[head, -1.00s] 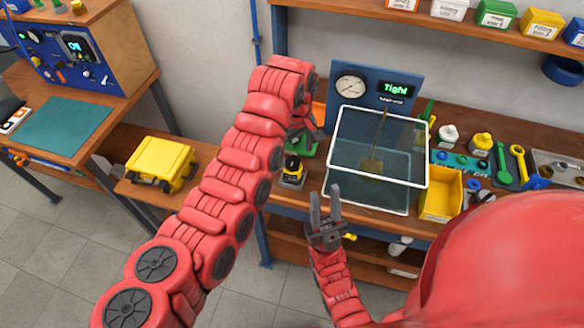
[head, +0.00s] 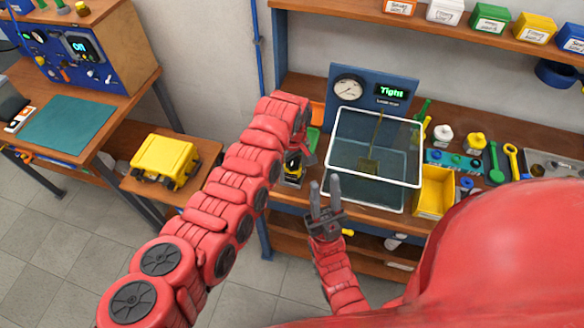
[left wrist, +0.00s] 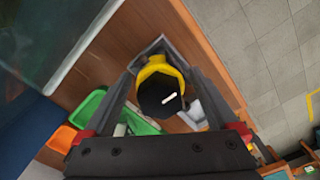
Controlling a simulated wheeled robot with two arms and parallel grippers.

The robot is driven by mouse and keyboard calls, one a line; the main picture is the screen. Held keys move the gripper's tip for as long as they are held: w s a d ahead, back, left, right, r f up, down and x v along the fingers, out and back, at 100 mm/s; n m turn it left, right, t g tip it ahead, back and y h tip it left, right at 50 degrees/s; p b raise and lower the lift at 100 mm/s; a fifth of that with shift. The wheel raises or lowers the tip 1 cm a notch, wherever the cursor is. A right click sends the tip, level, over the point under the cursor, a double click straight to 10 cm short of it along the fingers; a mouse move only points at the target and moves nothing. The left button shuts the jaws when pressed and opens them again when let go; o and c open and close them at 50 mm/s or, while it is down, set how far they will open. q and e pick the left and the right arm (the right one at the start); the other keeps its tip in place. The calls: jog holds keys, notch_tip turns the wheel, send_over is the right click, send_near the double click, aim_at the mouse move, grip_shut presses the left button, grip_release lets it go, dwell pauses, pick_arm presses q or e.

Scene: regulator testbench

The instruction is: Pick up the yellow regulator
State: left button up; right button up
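The yellow regulator (head: 293,168) with a black top stands on the bench left of the water tank, partly hidden by my left arm in the head view. In the left wrist view the regulator (left wrist: 158,85) shows its black knob with a white mark and a yellow collar, between the fingers. My left gripper (left wrist: 165,75) is open, one finger on each side of it, with gaps visible. In the head view the left gripper (head: 304,152) is just above it, mostly hidden. My right gripper (head: 325,186) is open and empty in front of the tank.
The water tank (head: 417,160) with a white rim stands close right of the regulator. Green (left wrist: 88,108) and orange (left wrist: 62,139) bins lie near the left gripper. A yellow bin (head: 436,190) and tools are farther right. A yellow case (head: 165,158) sits on the left shelf.

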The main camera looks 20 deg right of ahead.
pick_arm(q)
grip_shut()
jog(key=shift+w+r, duration=0.1)
jog(key=shift+r, duration=0.05)
dwell(0.4)
